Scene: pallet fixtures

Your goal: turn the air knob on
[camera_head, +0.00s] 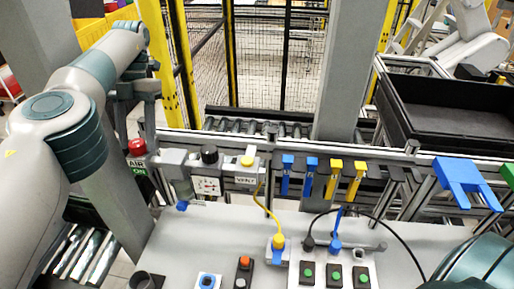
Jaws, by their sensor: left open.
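A red knob (137,147) sits on the left end of the rail assembly. A label (137,167) reading AIR, with a green lower part that seems to say ON, is just below it. My left gripper (148,120) is dark and points down from the arm at the left. It is open, just above the red knob and apart from it as far as I can see. Its fingers are partly hidden by my wrist, so the exact gap is hard to judge. My right gripper is out of view; only part of my right arm shows at the bottom right.
Blue and yellow clips hang along the rail. Push buttons and a yellow-cabled plug (279,243) sit on the grey panel (200,240). A black tray (450,128) stands at the right.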

